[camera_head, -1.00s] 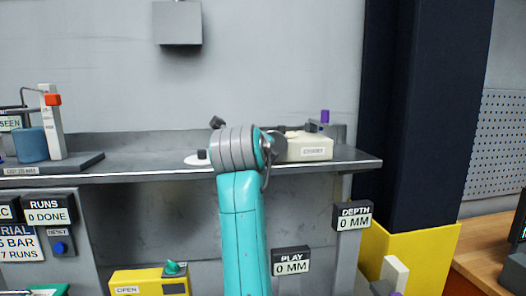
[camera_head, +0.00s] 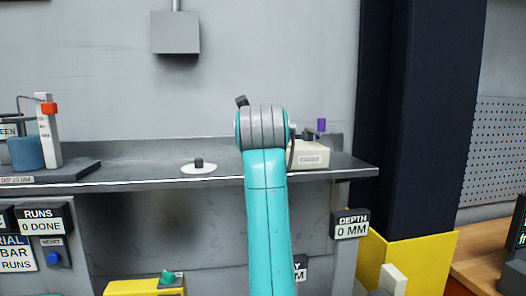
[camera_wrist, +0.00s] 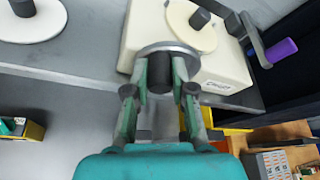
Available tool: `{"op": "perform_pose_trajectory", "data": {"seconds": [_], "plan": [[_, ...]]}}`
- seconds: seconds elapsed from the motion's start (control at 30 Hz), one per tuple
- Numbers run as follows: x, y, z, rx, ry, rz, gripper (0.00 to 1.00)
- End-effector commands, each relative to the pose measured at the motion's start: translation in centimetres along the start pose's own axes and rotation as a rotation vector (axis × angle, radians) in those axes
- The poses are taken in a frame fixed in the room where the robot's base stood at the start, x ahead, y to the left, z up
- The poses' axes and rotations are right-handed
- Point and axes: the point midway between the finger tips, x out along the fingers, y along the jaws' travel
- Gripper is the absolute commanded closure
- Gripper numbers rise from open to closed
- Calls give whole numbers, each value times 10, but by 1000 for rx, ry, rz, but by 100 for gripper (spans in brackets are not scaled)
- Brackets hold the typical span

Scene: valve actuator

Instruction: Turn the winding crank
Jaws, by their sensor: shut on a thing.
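In the wrist view, the crank is a dark arm (camera_wrist: 256,42) with a purple handle (camera_wrist: 282,49) on the right side of a cream box (camera_wrist: 226,66). The purple handle (camera_head: 321,125) also shows in the head view, above the cream box (camera_head: 313,156) on the shelf. My gripper (camera_wrist: 160,76) is shut on a dark cylindrical knob (camera_wrist: 159,79), in front of a grey disc at the box's near left edge. The gripper is apart from the purple handle, to its left. In the head view my arm hides the gripper.
A white disc with a dark peg (camera_head: 198,167) lies on the shelf (camera_head: 130,178) left of my arm. A dark column with a yellow base (camera_head: 412,255) stands right of the shelf.

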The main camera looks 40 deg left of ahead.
Motion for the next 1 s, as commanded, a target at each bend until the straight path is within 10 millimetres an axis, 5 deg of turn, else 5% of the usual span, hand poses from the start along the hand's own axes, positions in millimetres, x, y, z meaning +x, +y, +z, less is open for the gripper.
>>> {"op": "perform_pose_trajectory", "data": {"seconds": [0.33, 0.37, 0.47, 0.83, 1.0], "plan": [[1, 0, -1, 2, 2, 0, 100], [1, 0, -1, 2, 2, 0, 74], [1, 0, -1, 2, 2, 0, 51], [-3, 0, 0, 1, 0, 0, 51], [-24, 0, 0, 2, -3, -1, 51]]}}
